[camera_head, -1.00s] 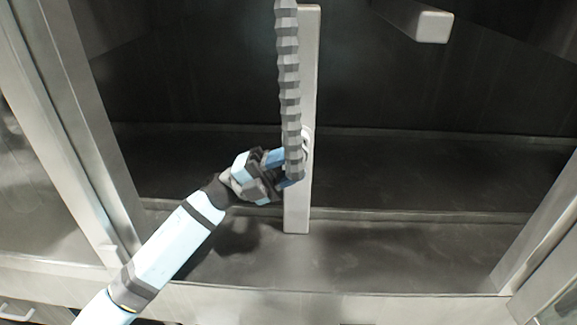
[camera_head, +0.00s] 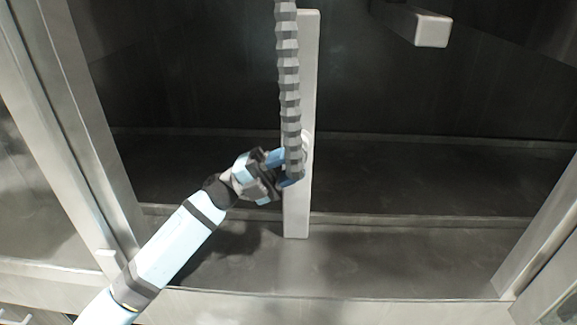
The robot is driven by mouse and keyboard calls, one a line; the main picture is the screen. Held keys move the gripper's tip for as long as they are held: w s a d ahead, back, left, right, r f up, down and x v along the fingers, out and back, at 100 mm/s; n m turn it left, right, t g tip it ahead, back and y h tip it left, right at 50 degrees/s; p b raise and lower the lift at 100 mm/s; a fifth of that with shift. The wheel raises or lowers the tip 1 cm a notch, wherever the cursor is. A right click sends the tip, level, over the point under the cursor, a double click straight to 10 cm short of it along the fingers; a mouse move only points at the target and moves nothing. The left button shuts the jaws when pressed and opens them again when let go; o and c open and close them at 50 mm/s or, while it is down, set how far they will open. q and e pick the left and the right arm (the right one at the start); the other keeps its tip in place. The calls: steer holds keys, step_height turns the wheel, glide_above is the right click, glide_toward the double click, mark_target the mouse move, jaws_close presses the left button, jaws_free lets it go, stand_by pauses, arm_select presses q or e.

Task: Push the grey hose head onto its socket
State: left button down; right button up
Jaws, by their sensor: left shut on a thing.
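The grey hose (camera_head: 289,80) hangs from the top of the view in front of a pale upright post. Its lower end, the hose head (camera_head: 294,166), sits between the blue fingers of my left gripper (camera_head: 290,168), which is shut on it. A pale rounded part, which looks like the socket (camera_head: 307,139), shows just right of the hose head on the post. The hose head hides part of it, so I cannot tell whether the two touch. My right gripper is not in view.
The pale post (camera_head: 298,215) stands in the middle of the dark washer chamber. A pale bar end (camera_head: 432,31) juts out at upper right. Metal door frames stand at left (camera_head: 85,110) and right (camera_head: 540,225). The chamber floor right of the post is clear.

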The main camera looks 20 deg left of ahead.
arm_select(q)
steer(key=c, duration=0.7)
jaws_free()
steer(key=shift+s, duration=0.15)
steer(key=shift+s+d+p, duration=0.35)
steer(key=shift+s+d, duration=0.15)
steer(key=shift+s, duration=1.2)
steer(key=shift+s+d+p, duration=0.35)
steer(key=shift+s+d, duration=0.15)
steer(key=shift+s, duration=1.25)
steer(key=shift+s+d+p, duration=0.35)
steer(key=shift+s+d, duration=0.15)
steer(key=shift+s, duration=1.2)
